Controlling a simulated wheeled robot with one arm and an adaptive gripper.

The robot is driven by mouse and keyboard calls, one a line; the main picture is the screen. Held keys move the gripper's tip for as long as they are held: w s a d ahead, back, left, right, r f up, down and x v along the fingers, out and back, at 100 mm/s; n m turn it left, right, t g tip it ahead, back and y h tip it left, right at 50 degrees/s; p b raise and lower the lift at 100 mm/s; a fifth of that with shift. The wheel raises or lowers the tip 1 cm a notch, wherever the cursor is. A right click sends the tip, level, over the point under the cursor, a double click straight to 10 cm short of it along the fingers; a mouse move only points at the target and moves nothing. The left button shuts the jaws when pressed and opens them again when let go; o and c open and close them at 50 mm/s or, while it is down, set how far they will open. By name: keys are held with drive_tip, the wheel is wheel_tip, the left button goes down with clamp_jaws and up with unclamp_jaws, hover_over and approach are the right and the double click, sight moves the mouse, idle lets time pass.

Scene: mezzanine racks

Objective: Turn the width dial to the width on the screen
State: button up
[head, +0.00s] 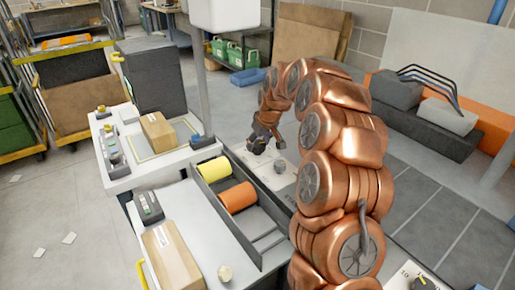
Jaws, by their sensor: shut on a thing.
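My gripper (258,144) is dark and small in the head view, at the end of my copper-coloured arm. It points down at a pale panel (262,168) beyond the roller trough. It is shut on what looks like the width dial, which the fingers mostly hide. A small grey knob (280,167) stands on the same panel, just below and right of the fingers. The dial's setting cannot be read. A white box (222,14) on a post may be the screen's housing; no width is readable.
A trough holds a yellow roll (213,172) and an orange roll (237,197). Cartons (158,131) (172,258) lie on the white benches to the left. A dial plate (412,277) marked with numbers shows at bottom right. Floor (60,205) is mostly clear at left.

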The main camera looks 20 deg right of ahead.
drive_tip(key=shift+n+y+b, duration=0.6)
drive_tip(key=shift+n+b, duration=0.25)
drive_tip(key=shift+n, duration=0.65)
drive_tip(key=o, duration=1.2)
drive_tip(key=shift+r, duration=0.1)
drive_tip(key=shift+g, duration=0.3)
drive_tip(key=v, duration=1.1)
drive_tip(key=shift+s+d+r, duration=0.1)
drive_tip(key=shift+s+r, duration=0.1)
drive_tip(key=shift+r, duration=0.15)
